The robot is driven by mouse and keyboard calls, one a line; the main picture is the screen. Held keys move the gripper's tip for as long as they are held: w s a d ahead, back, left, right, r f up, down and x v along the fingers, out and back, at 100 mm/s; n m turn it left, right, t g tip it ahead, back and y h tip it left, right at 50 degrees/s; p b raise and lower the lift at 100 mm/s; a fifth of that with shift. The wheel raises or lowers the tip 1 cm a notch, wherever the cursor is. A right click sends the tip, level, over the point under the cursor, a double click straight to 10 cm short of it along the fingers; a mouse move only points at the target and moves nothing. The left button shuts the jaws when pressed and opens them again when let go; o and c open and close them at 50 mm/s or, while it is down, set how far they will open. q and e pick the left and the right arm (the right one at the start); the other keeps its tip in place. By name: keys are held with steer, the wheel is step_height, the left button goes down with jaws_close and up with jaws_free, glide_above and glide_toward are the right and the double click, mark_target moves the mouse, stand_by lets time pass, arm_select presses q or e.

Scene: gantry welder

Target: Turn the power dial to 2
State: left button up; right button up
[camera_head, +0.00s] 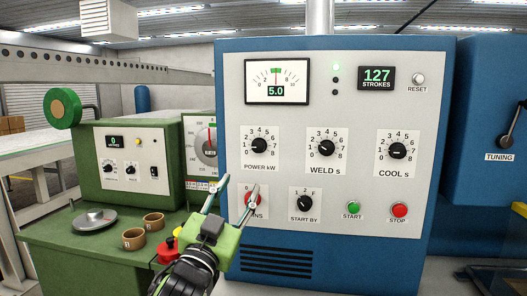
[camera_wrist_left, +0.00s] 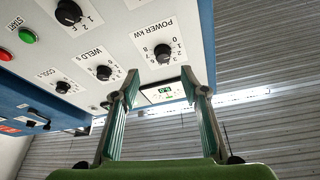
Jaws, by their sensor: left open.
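The power dial (camera_head: 259,146) is a round black knob on a white plate marked "POWER kW", at the upper left of the welder's panel. It also shows upside down in the left wrist view (camera_wrist_left: 162,53), just beyond my fingertips. Its exact setting is too small to read surely. My left gripper (camera_head: 237,186) is open and empty, its two fingers spread, below and left of the dial and in front of the mains switch (camera_head: 249,198). In the left wrist view my left gripper (camera_wrist_left: 157,80) is apart from the dial. My right gripper is out of view.
The weld dial (camera_head: 327,148) and cool dial (camera_head: 397,151) sit right of the power dial. Below are the start-by dial (camera_head: 304,203), green start button (camera_head: 353,208) and red stop button (camera_head: 399,210). A meter (camera_head: 277,82) above reads 5.0. A green bench (camera_head: 105,245) stands left.

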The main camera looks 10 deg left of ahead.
mark_target(257, 149)
arm_select(q)
steer(key=p+x, duration=0.1)
steer(key=x, duration=0.3)
steer(key=r+p+x, duration=0.1)
steer(key=x, duration=0.2)
steer(key=r+p+x, duration=0.1)
steer(key=p+x, duration=0.1)
steer(key=x, duration=0.2)
steer(key=shift+r, duration=0.1)
steer(key=shift+w, duration=0.35)
steer(key=shift+w+d+r, duration=0.1)
steer(key=shift+w, duration=0.15)
steer(key=c, duration=1.1)
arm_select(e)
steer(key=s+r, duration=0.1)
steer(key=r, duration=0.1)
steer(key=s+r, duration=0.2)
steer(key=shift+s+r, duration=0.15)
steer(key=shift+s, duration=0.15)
